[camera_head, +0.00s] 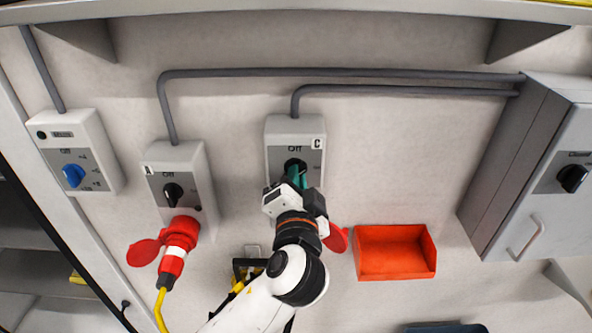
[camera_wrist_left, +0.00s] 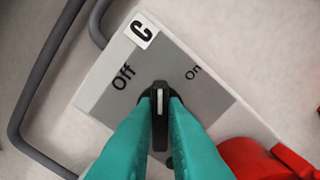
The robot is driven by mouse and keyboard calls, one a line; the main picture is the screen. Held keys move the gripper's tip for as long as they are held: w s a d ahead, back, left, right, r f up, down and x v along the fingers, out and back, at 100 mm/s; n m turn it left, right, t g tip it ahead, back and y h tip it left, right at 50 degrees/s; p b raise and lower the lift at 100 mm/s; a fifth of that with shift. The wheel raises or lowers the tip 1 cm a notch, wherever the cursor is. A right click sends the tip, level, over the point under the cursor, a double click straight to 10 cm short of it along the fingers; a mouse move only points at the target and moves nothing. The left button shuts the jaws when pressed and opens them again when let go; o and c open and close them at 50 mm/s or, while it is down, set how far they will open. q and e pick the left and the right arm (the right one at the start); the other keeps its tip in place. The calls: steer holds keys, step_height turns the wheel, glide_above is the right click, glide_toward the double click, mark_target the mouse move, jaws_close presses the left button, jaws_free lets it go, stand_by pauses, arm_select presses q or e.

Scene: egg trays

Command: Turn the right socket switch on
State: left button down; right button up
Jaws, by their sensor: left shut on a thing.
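The right socket is a light box marked C (camera_head: 285,128), with a grey face plate and a black rotary switch. In the left wrist view the switch knob (camera_wrist_left: 160,108) stands between my teal fingers, and its white mark points between the "Off" and "On" labels. My left gripper (camera_head: 297,173) is in front of this switch and shut on the knob. In the left wrist view the two fingers (camera_wrist_left: 160,125) flank the knob. The gripper covers much of the switch in the head view. My right gripper is not in view.
Socket A (camera_head: 185,153) stands to the left, with a red plug (camera_head: 176,250) in it. A box with a blue knob (camera_head: 73,175) is further left. A red-orange bin (camera_head: 395,253) is right of my arm. A grey cabinet (camera_head: 545,190) stands at the far right.

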arm_select(q)
steer(key=m+p, duration=0.1)
steer(key=m, duration=0.2)
steer(key=shift+m+p, duration=0.3)
steer(key=shift+d+f+m, duration=0.1)
steer(key=shift+f+m, duration=0.1)
steer(key=shift+m, duration=1.8)
steer(key=c, duration=1.5)
jaws_free()
